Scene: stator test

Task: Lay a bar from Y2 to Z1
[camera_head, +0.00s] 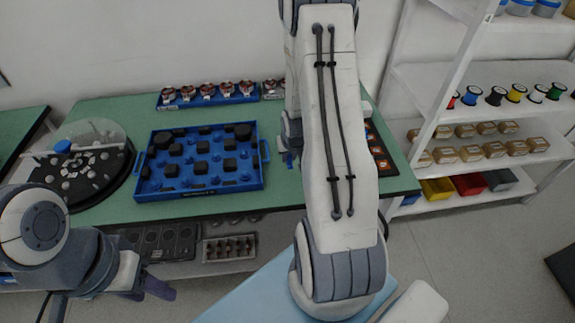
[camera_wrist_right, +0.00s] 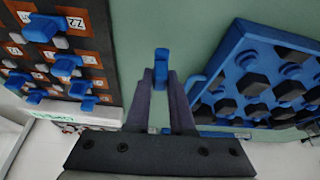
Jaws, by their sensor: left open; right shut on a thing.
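My right gripper (camera_wrist_right: 161,92) is shut on a small blue bar (camera_wrist_right: 161,62), whose end stands out beyond the fingertips over the green table. In the head view, my right arm hides most of this gripper (camera_head: 291,158). The dark terminal board (camera_wrist_right: 98,60) is at the left in the right wrist view, apart from the held bar. It has orange label patches, grey studs and several blue pieces. One label reads Z2; I cannot surely read Y2 or Z1. In the head view only the board's right part (camera_head: 380,150) shows. My left gripper (camera_head: 148,290) is open and empty, in front of the table.
A blue tray (camera_head: 200,194) with black parts stands mid-table; its corner (camera_wrist_right: 245,30) shows in the wrist view. A round dark fixture (camera_head: 80,178) is at the left. A blue rack (camera_head: 208,101) of coils is at the back. Shelves (camera_head: 470,112) stand right.

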